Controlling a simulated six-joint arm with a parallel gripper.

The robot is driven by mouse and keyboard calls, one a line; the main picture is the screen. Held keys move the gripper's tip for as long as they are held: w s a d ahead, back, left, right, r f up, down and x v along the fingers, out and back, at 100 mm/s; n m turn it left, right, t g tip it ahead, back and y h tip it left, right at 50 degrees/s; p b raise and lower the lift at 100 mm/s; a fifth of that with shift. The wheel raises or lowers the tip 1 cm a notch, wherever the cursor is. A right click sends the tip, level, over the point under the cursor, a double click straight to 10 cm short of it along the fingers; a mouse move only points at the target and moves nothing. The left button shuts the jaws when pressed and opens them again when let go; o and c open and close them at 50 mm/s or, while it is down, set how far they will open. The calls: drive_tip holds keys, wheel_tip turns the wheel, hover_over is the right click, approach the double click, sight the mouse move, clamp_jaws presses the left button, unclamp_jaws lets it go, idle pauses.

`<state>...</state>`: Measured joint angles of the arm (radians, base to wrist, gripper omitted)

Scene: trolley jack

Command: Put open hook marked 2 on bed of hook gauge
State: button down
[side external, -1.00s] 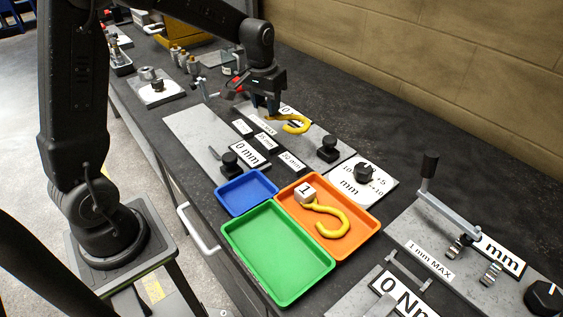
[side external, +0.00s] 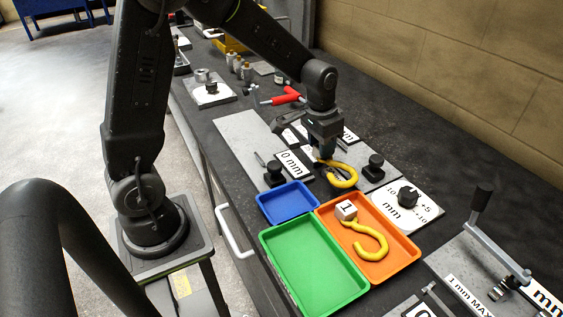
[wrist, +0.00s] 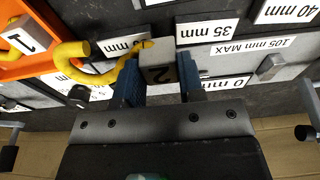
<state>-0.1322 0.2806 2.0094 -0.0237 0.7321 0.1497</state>
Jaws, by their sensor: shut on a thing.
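My gripper (side external: 322,152) is shut on the grey block of the open hook marked 2 (side external: 343,178). The hook is over the hook gauge's grey bed (side external: 240,128), between two black knobs. I cannot tell whether it touches the bed. My gripper hides part of the bed and its labels. The wrist view shows the 35 mm label (wrist: 207,30) beside the block.
An orange tray (side external: 400,262) holds another yellow hook (side external: 368,240) with a block marked 1. Blue (side external: 288,202) and green (side external: 312,265) trays stand beside it. Black knobs rise at the left (side external: 275,175) and right (side external: 375,166) of the hook. A dial plate (side external: 425,212) lies to the right.

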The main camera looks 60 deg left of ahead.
drive_tip(key=s+a+r, duration=0.2)
drive_tip(key=s+a, duration=0.6)
drive_tip(key=a, duration=0.3)
drive_tip(key=s+a+r, duration=0.3)
drive_tip(key=s+a, duration=0.5)
drive_tip(key=a, duration=0.2)
drive_tip(key=shift+a+f, duration=0.1)
drive_tip(key=shift+f, duration=4.05)
drive_tip(key=shift+f, duration=0.1)
drive_tip(key=c, duration=0.7)
unclamp_jaws()
drive_tip(key=shift+c, duration=0.2)
